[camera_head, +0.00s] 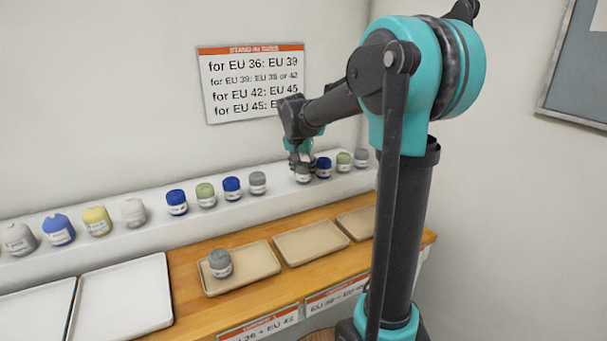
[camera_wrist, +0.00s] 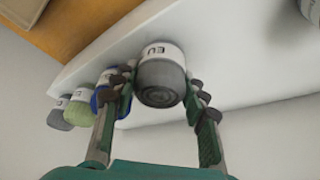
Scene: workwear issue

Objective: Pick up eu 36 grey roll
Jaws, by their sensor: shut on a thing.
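My gripper (camera_head: 302,160) reaches down to the white shelf, with its fingers around a grey roll (camera_head: 303,176). In the wrist view my gripper (camera_wrist: 160,98) has one finger on each side of this grey roll (camera_wrist: 161,80), shut on it. The roll has a white label band; "EU" shows, but I cannot read its number. It appears to stand on the shelf or just at its surface. Another grey roll (camera_head: 257,182) stands to the left on the shelf, and one (camera_head: 361,158) at the right end. A grey roll (camera_head: 220,263) sits on a tan tray.
A blue roll (camera_head: 323,167) stands close beside the held roll, with a green roll (camera_head: 344,161) beyond it. Several more rolls line the shelf (camera_head: 150,223) to the left. Two tan trays (camera_head: 312,242) (camera_head: 357,222) on the wooden counter look empty. A sizes sign (camera_head: 250,82) hangs behind.

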